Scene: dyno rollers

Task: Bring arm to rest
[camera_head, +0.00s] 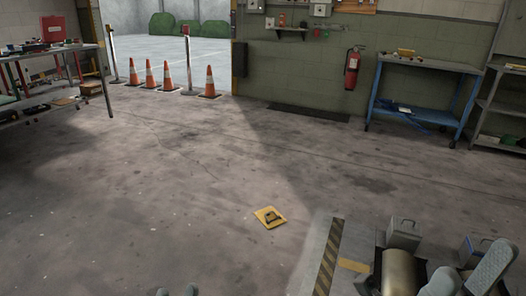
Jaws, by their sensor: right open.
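My left gripper (177,292) shows only as two grey tips at the bottom edge, left of centre. The right arm itself is mostly cut off by the frame.
A metal roller (403,272) sits in the platform (318,258), beside grey boxes (404,236). A yellow plate (270,217) with a dark item lies on the floor. Workbench (50,105), cones (209,84) and blue cart (415,113) stand farther back.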

